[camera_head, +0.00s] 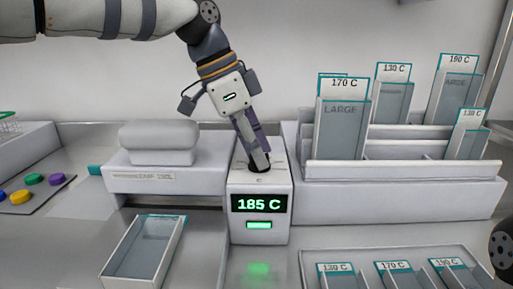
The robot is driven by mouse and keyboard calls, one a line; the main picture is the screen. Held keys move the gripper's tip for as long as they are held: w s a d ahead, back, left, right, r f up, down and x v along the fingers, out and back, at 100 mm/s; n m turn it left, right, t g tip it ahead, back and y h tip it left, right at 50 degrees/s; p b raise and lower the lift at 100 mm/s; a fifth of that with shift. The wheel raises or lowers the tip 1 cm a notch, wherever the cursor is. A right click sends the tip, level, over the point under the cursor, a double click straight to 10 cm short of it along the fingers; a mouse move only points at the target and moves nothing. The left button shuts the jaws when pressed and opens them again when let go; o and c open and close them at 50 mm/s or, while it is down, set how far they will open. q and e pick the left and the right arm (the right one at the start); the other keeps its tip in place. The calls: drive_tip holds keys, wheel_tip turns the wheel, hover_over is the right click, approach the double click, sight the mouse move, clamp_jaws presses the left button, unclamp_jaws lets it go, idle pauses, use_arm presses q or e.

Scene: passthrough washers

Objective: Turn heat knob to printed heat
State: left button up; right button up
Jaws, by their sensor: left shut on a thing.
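The heat control box (259,228) stands at the centre, and its lit green display (259,204) reads 185 C. A dark heat knob (257,168) sits on its top, mostly covered by my fingers. My left gripper (260,160) points down from above and is shut on the knob. Printed heats show on upright pouches in the rack: the large front-left pouch (341,125) reads 170 C, one behind it (391,97) reads 130 C, and the far-right one (457,85) reads 190 C.
A grey-white press (158,140) stands left of the box, with an open clear pouch or tray (146,251) in front. The white rack (403,174) stands right. A front tray (309,262) holds labelled pouches. Coloured discs (56,179) lie far left.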

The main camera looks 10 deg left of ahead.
idle(0.4)
use_arm(q)
drive_tip(key=o, duration=1.1)
drive_tip(key=v, duration=1.2)
drive_tip(key=shift+d, duration=0.1)
